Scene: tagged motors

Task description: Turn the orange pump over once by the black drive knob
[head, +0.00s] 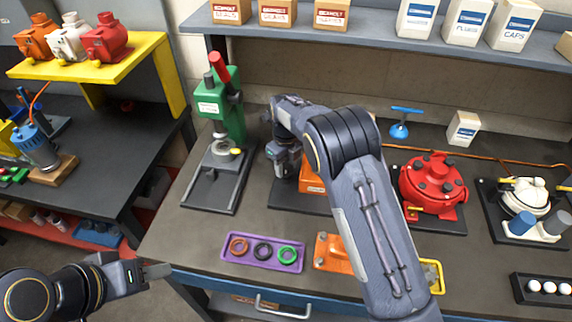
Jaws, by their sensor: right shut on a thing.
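The orange pump (311,184) sits on a dark base plate on the bench, mostly hidden behind my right forearm. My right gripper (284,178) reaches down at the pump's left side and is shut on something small. The black drive knob cannot be made out; the gripper covers the place, so the held thing is most likely this knob. My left gripper (157,271) is off the bench's front left corner, away from the pump; its finger gap is not clear.
A green press (233,112) stands left of the pump. A red pump (433,185) and a white pump (525,196) stand to the right. In front lie a purple tray (232,254) with coloured rings and an orange part (327,252). A shelf (380,32) with boxes runs behind.

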